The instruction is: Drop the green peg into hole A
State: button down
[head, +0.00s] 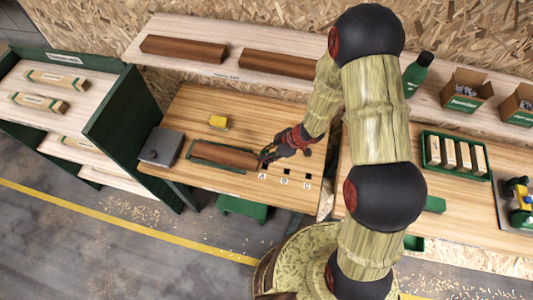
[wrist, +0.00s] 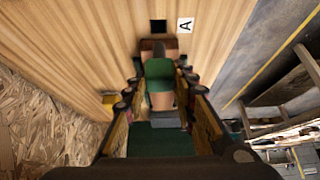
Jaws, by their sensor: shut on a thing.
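The green peg (wrist: 160,75) is between the fingers of my gripper (head: 266,154) in the wrist view, and the gripper is shut on it. The peg is hard to make out in the head view. Hole A (wrist: 158,26) is a dark square at the top of the wrist view, beside its white label A (wrist: 185,25). The peg is apart from the hole in that picture. In the head view my gripper is just above the label A (head: 262,177) and partly covers that hole. I cannot tell the peg's height above the bench.
A brown board (head: 225,156) lies in a green tray left of my gripper. Holes B (head: 287,171) and C (head: 308,176) are to the right. A yellow block (head: 218,122) and a grey box (head: 161,147) stand on the bench. The bench front is clear.

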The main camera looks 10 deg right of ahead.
jog(key=shift+f+b, duration=2.6)
jog(key=shift+f, duration=0.95)
jog(key=c, duration=1.4)
grip_release()
jog(key=v, duration=1.2)
